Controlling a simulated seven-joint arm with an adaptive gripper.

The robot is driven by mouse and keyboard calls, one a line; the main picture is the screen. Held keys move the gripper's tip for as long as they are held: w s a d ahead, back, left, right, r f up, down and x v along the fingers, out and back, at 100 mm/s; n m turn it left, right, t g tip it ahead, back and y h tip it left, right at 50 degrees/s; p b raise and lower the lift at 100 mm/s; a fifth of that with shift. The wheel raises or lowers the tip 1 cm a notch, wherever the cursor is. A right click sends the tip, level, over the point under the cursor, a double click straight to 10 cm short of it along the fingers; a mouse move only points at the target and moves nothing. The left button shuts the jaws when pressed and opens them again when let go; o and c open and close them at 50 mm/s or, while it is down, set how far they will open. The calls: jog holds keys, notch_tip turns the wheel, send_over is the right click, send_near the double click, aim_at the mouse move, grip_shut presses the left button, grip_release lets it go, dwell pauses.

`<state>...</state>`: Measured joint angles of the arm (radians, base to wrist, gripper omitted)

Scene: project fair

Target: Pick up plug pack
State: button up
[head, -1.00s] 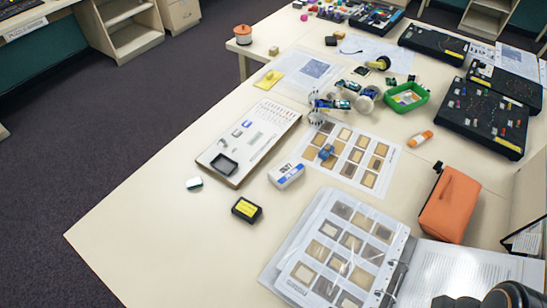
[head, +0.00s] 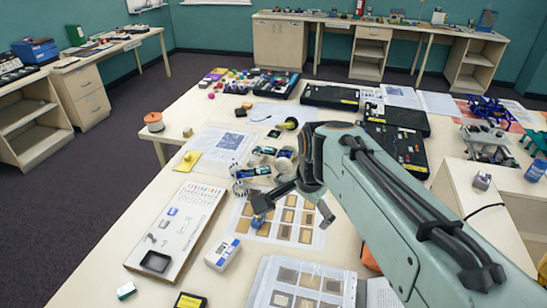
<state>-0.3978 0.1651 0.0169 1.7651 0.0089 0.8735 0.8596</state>
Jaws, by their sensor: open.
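A small black block with a yellow label (head: 190,301), which may be the plug pack, lies on the table at the bottom edge of the head view, partly cut off. I cannot tell for sure that it is the plug pack. My gripper (head: 295,210) is open with nothing visible between its fingers. It is above the sheet of sample squares (head: 312,236), up and to the right of the black block and well apart from it. A small blue item (head: 257,222) on the sheet shows just below the left fingertip.
A white box with a blue label (head: 222,253) and a white board with small parts (head: 196,228) are near the black block. A ring binder (head: 265,285) lies to its right. A small white-and-green item (head: 126,291) is to its left. Bare table lies at the lower left.

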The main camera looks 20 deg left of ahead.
jog(key=a+f+n+g, duration=0.1)
jog(key=a+f, duration=0.3)
jog(key=a, duration=0.2)
jog(key=a+f+n, duration=0.1)
jog(key=a+f, duration=0.3)
jog(key=a, duration=0.3)
jog(key=n+g+h, duration=0.1)
jog(key=n+g, duration=0.1)
jog(key=n, duration=0.2)
send_over(188, 306)
notch_tip(188, 306, down, 15)
jog(key=shift+r, duration=0.1)
jog(key=shift+f, duration=0.4)
notch_tip(188, 306, down, 6)
jog(key=shift+r, duration=0.15)
jog(key=c, duration=1.2)
